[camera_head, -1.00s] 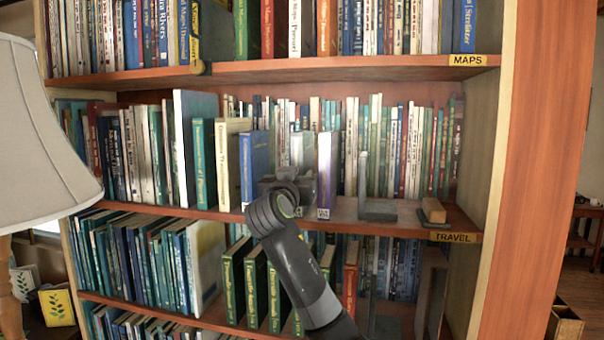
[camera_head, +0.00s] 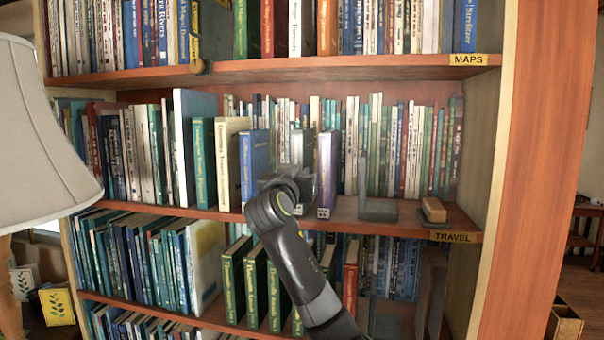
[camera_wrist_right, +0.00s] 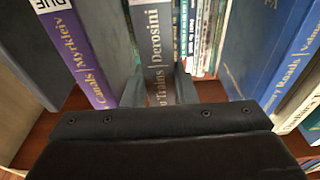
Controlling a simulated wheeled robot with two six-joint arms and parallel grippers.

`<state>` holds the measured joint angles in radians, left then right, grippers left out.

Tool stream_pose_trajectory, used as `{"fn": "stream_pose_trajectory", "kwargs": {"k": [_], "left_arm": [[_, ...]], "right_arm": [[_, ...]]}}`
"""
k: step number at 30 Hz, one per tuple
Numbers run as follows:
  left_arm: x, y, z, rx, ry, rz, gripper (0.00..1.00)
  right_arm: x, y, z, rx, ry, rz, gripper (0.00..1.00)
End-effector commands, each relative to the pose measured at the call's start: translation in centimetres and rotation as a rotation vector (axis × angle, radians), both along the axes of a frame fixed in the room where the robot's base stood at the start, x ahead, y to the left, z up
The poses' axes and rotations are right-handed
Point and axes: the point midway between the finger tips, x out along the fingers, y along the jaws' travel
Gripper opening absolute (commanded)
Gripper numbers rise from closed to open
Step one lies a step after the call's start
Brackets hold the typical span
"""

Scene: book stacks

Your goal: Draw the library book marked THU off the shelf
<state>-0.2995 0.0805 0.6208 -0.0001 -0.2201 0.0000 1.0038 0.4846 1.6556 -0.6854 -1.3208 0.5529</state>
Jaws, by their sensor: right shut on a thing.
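My right gripper (camera_head: 295,182) is at the middle shelf, between a blue book and a purple book. In the right wrist view its two fingers (camera_wrist_right: 158,88) are shut on the sides of a grey book (camera_wrist_right: 158,50) lettered "Trains" and "Derosini". The grey book's upper part also shows in the head view (camera_head: 309,148), upright behind the gripper. Its white label is cut off at the wrist view's edge, so I cannot read THU on it. My left gripper is not in view.
The purple book (camera_head: 328,165) and blue book (camera_head: 254,160) stand upright on either side. A grey bookend (camera_head: 377,209) and a wooden block (camera_head: 433,209) are to the right on the middle shelf (camera_head: 400,228). A lamp (camera_head: 40,140) is at the left.

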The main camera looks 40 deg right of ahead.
Motion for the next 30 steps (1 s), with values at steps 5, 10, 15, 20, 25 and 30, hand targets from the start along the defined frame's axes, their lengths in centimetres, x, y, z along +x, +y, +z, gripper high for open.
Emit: {"fn": "stream_pose_trajectory", "kwargs": {"k": [5,10,15,20,25,30], "left_arm": [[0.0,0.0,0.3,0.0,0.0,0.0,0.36],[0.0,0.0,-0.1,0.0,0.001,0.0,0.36],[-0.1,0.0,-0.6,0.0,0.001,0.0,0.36],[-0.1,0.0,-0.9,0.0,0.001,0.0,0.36],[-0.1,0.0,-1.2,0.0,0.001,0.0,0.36],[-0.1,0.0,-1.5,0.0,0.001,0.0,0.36]], "right_arm": [[-0.1,0.0,0.7,-0.003,-0.005,0.0,0.0],[-0.8,1.0,0.7,-0.004,-0.007,0.002,0.0],[-2.1,2.5,0.6,-0.001,-0.006,0.003,0.0],[-3.3,3.9,0.6,-0.001,-0.006,0.003,0.0],[-4.6,5.5,0.6,-0.002,-0.006,0.004,0.0],[-5.9,7.0,0.6,0.0,-0.006,0.004,0.0]]}}
